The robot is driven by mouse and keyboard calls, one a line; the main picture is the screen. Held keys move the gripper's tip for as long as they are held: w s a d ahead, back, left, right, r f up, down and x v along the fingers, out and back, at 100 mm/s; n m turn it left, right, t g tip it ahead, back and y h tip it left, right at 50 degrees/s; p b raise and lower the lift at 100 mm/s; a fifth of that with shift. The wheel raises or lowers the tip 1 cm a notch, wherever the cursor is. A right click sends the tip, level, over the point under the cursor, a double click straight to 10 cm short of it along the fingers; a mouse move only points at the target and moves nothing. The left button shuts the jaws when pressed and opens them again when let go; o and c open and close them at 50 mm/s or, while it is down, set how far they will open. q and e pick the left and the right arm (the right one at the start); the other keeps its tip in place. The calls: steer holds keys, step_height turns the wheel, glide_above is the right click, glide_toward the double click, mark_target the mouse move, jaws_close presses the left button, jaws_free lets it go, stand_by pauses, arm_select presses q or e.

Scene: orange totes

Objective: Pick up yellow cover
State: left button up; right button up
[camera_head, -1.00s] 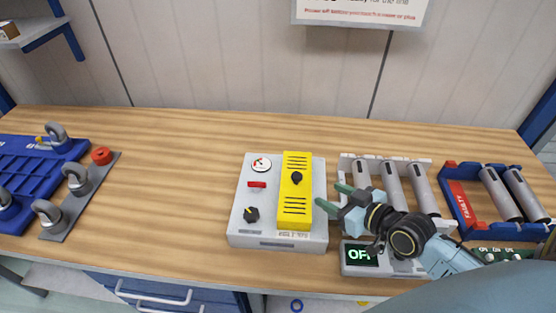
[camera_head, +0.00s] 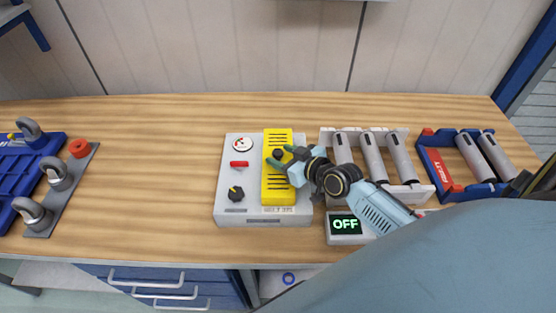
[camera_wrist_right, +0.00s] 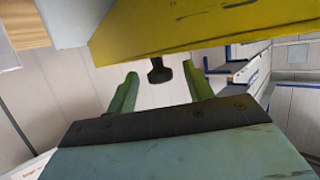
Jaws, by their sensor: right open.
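The yellow cover (camera_head: 277,187) with black slots and a black knob (camera_head: 278,154) lies on the right part of a light grey control box (camera_head: 233,209) on the wooden table. My right gripper (camera_head: 279,156) is at the knob, coming in from the right over the cover. In the right wrist view, its two green fingers (camera_wrist_right: 158,92) are apart, and the dark knob (camera_wrist_right: 160,72) shows between their tips. The yellow cover (camera_wrist_right: 200,30) fills the top of that view. Contact between fingers and knob cannot be told. My left gripper is not in view.
A white rack (camera_head: 415,190) with several grey cylinders and an "OFF" display (camera_head: 345,225) stand just right of the box. A blue and red rack (camera_head: 481,193) is farther right. A blue tray (camera_head: 35,160) and ring bolts are at the left. The table between is clear.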

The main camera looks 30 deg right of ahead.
steer(key=shift+x, duration=1.1)
jaws_close()
steer(key=shift+r, duration=0.1)
